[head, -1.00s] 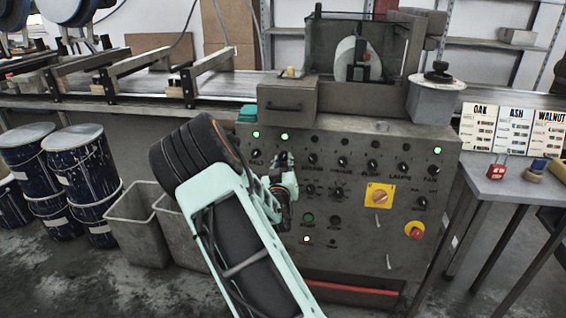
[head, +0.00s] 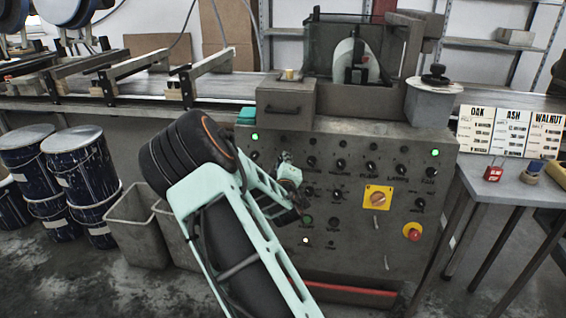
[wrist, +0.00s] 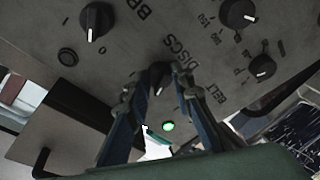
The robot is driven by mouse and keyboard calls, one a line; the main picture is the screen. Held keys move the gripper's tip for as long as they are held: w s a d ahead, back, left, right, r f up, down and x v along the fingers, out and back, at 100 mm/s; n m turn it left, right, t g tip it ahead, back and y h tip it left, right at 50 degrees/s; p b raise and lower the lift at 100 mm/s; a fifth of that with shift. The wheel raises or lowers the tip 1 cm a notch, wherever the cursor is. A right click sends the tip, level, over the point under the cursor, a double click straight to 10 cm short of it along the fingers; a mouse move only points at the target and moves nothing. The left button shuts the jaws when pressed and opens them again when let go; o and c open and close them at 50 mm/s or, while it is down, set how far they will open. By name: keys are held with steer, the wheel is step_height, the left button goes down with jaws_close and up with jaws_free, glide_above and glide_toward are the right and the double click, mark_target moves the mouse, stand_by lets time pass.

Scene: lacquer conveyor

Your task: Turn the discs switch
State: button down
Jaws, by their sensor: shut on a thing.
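The discs switch (wrist: 157,75) is a small dark rotary knob on the grey control panel, with the word DISCS printed beside it in the wrist view. My gripper (wrist: 156,92) has its two fingers closed about this knob, one on each side. A lit green lamp (wrist: 168,126) shows close by, between the fingers. In the head view my gripper (head: 289,175) is at the upper left part of the panel (head: 345,250). The held knob cannot be made out there, and its pointer direction is mostly hidden by the fingers.
Other knobs (wrist: 95,20) stand close around the held one. A yellow plate with a rotary switch (head: 377,197) and a red stop button (head: 412,232) are farther right. A side table (head: 510,185) holds sample cards; grey bins (head: 138,235) and drums stand left.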

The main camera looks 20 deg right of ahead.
steer(key=shift+n, duration=0.7)
steer(key=c, duration=1.7)
jaws_free()
steer(key=v, duration=1.2)
steer(key=shift+d+r, duration=0.1)
steer(key=shift+r, duration=0.05)
